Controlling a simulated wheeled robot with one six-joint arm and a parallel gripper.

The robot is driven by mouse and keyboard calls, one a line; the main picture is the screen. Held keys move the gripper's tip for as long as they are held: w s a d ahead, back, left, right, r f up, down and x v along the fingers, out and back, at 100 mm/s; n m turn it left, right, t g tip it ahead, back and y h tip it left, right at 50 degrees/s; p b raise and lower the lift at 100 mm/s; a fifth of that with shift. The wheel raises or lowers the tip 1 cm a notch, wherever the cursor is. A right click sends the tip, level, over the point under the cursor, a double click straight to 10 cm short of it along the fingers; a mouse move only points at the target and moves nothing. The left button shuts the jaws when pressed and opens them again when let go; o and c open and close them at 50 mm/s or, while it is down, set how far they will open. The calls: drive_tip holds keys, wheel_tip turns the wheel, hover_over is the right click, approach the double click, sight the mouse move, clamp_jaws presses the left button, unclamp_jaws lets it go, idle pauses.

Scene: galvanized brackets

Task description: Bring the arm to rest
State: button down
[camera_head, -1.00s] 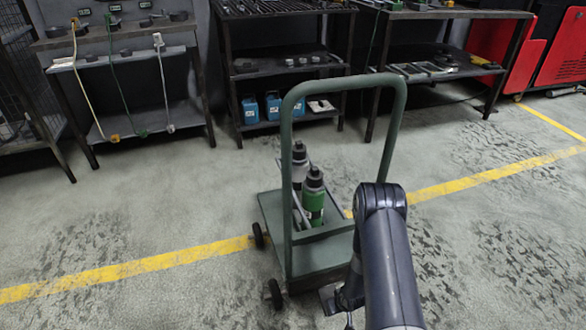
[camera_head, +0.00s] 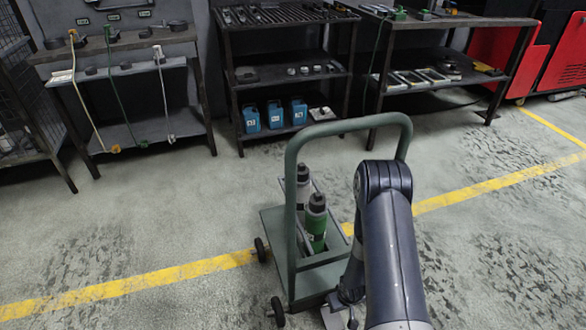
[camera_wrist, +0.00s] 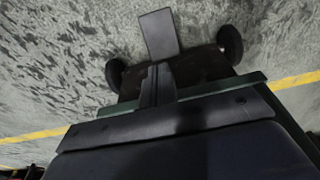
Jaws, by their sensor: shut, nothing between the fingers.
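My arm comes up from the bottom of the head view, bent at a dark elbow. My gripper (camera_head: 345,312) hangs low behind it, next to the right front side of the green cart (camera_head: 292,235), partly hidden by my forearm. It is shut and holds nothing that I can see. I cannot tell whether it touches the cart. The wrist view has two dark wheels, a dark flat plate and a green edge close by, above a large dark surface with bolts.
Workbenches and a shelf with blue containers (camera_head: 275,114) stand along the back. A red machine (camera_head: 562,52) is at far right. Floor left of the cart is clear.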

drive_tip(key=shift+s+d+r+p, duration=0.1)
drive_tip(key=shift+r+p, duration=0.15)
drive_tip(key=shift+r, duration=0.5)
drive_tip(key=shift+s+a+r+p, duration=0.15)
drive_tip(key=shift+r+p, duration=0.1)
drive_tip(key=shift+r, duration=0.5)
drive_tip(key=shift+s+d+r+p, duration=0.15)
drive_tip(key=shift+r+p, duration=0.1)
drive_tip(key=shift+r, duration=0.5)
